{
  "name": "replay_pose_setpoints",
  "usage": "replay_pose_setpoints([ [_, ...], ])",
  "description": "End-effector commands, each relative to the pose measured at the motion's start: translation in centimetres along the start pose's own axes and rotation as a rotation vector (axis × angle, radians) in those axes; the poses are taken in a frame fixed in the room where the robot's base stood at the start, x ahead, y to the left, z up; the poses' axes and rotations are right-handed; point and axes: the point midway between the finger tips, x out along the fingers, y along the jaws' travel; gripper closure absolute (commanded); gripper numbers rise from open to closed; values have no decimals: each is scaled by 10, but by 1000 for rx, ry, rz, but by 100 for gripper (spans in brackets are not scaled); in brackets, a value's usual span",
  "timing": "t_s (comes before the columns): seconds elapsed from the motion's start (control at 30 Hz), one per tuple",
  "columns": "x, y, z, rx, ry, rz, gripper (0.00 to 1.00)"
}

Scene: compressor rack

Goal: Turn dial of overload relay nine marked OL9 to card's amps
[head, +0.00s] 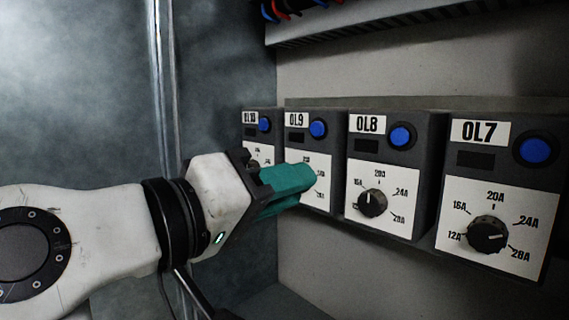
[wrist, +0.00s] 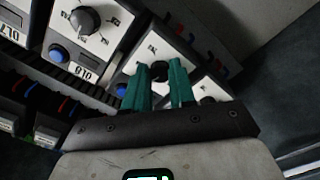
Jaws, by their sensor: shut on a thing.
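Overload relay OL9 (head: 297,119) is a dark box with a white dial face and a blue button, second from the left in the head view. My gripper (head: 303,182) reaches it from the left, with teal fingers against the dial face. In the wrist view my gripper (wrist: 160,78) has a finger on each side of the black dial (wrist: 160,69) of OL9 and is shut on it. The fingers hide this dial in the head view. Its pointer and setting cannot be made out. No card with an amps figure shows.
OL10 (head: 250,117) stands close on the left of OL9. OL8 (head: 367,125) and OL7 (head: 478,132) stand on the right, their dials uncovered. A slotted duct (head: 400,22) with coloured wires runs above. A cabinet wall (head: 220,80) is at the left.

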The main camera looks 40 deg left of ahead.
Motion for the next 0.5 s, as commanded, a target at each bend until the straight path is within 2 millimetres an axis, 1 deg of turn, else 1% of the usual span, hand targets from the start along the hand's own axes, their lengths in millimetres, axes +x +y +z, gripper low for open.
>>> replay_pose_setpoints([
  [0.03, 0, 3, -3, -46, 1, -1, 100],
  [0.5, 0, 2, -3, -492, 3, -2, 100],
])
